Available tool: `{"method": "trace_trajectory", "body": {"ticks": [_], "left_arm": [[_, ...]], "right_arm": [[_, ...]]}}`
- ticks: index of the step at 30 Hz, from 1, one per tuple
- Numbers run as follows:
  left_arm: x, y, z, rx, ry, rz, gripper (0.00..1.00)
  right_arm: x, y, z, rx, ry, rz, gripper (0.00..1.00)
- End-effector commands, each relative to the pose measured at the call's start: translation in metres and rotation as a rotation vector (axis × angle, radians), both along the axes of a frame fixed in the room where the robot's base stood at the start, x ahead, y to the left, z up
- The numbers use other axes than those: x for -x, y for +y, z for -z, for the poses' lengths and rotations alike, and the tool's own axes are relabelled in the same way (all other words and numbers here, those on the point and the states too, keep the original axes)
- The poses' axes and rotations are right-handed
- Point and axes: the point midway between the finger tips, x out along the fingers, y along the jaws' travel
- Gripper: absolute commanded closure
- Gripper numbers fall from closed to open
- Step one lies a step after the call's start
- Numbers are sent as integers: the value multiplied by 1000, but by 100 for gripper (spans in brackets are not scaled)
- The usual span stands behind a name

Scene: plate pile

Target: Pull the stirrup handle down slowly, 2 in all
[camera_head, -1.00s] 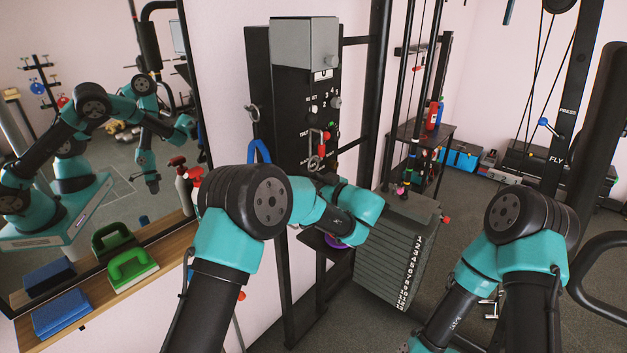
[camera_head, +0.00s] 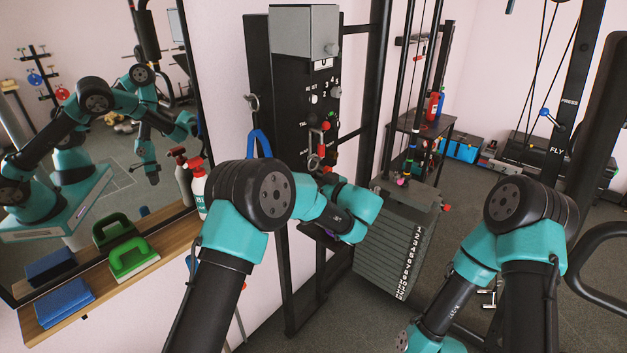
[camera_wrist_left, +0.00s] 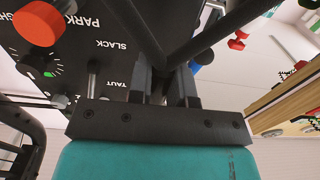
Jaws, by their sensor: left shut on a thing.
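My left gripper (camera_wrist_left: 165,88) is shut on a dark bar in the left wrist view. Black bars (camera_wrist_left: 225,32) slant down to the jaws in a V and look like the stirrup handle. The held part is mostly covered by the jaws. In the head view my left arm's wrist hides the gripper and handle, in front of the black control panel (camera_head: 291,112). The panel has a small white window, knobs and a red-topped lever. The left wrist view shows its SLACK and TAUT labels close beside the jaws. My right gripper is below the picture.
A weight stack (camera_head: 388,255) stands just right of my left wrist. A dark side table (camera_head: 425,125) stands behind.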

Motion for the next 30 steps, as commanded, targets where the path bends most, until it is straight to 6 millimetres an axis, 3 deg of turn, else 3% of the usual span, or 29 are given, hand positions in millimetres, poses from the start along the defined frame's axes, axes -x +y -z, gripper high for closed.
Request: {"method": "trace_trajectory", "body": {"ticks": [10,23,30], "left_arm": [[0,0,-18,0,4,1,100],[0,0,-22,0,4,1,100],[0,0,-37,0,3,1,100]], "right_arm": [[0,0,0,0,0,0,57],[0,0,0,0,0,0,57],[0,0,0,0,0,0,57]]}}
